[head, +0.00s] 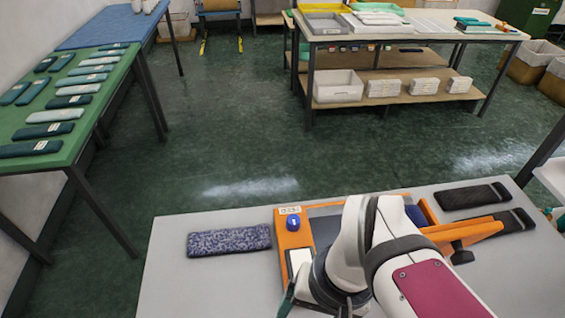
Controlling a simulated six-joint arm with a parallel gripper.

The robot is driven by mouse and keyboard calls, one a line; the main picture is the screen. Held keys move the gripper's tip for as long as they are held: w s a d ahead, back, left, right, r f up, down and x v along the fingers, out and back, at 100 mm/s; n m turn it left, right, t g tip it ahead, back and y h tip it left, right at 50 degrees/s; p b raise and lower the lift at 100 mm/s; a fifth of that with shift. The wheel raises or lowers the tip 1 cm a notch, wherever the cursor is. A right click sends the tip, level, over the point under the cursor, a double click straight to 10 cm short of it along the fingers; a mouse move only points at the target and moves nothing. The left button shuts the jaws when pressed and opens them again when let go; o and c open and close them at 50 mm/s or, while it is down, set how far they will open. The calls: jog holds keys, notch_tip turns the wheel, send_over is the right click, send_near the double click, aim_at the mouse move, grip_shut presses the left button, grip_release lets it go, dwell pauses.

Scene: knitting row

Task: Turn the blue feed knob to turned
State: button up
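The blue feed knob (293,222) stands on the left side of an orange-framed machine (283,241) on the grey table. A light mark shows on the knob. A small label plate lies just behind it, and a white panel is in front of it. My gripper (288,300) is at the bottom of the view, in front of the knob and apart from it. My arm hides most of the gripper and the middle of the machine. Only a dark teal edge of a finger shows, so I cannot tell if it is open.
A patterned blue-grey folded piece (229,240) lies left of the machine. Two dark pieces (473,196) lie to the right. An orange arm part (470,231) sticks out rightward from the machine. The table's left front (200,290) is clear.

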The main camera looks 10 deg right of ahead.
jog(key=w+d+n+t+y, duration=0.1)
jog(key=w+d+n, duration=0.1)
jog(key=w+n, duration=0.75)
jog(key=n+t, duration=0.2)
jog(key=n, duration=0.1)
send_near(294, 219)
jog(key=shift+n, duration=0.35)
jog(key=x, duration=0.9)
jog(key=shift+f, duration=0.1)
grip_shut()
